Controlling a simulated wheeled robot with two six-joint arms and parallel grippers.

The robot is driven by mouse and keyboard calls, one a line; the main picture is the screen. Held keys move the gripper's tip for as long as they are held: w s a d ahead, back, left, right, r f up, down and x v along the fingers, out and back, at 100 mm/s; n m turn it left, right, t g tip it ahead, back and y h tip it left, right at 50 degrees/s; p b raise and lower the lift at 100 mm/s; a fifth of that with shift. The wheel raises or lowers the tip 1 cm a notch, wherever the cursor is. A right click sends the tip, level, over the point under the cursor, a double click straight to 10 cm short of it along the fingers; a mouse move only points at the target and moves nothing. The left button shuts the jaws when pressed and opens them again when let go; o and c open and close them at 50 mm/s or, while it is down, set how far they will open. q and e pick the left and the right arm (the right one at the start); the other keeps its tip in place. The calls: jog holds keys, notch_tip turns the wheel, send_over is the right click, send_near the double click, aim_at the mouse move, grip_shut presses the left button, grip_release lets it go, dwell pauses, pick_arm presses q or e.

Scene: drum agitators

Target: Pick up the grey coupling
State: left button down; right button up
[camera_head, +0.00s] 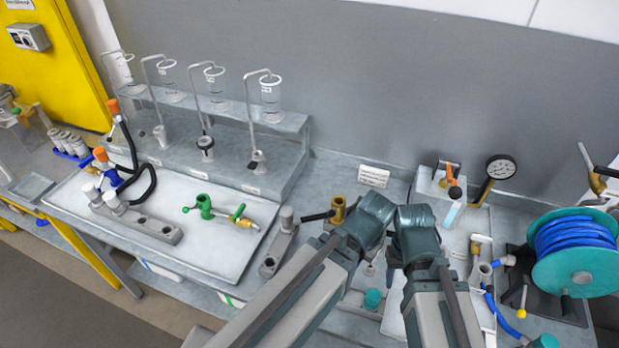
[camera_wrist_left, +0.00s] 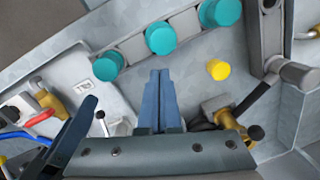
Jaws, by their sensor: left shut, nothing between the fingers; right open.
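A grey cylindrical piece (camera_head: 286,215) stands at the far end of a narrow grey holder (camera_head: 272,262), left of my arms; it also shows at the right of the left wrist view (camera_wrist_left: 298,75). Two similar light grey pieces (camera_head: 113,202) stand on a block on the left tray. I cannot tell for certain which is the grey coupling. My left gripper (camera_wrist_left: 158,100) is shut and empty, pointing toward a rack with teal caps. My right gripper (camera_head: 418,235) is open; its fingertips are mostly hidden in the head view. One blue finger (camera_wrist_left: 75,135) shows in the left wrist view.
A brass valve with a black handle (camera_head: 338,208) stands beside my left wrist. A green valve (camera_head: 205,207) lies on the left tray.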

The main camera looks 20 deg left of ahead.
aim_at(288, 210)
dwell(0.3)
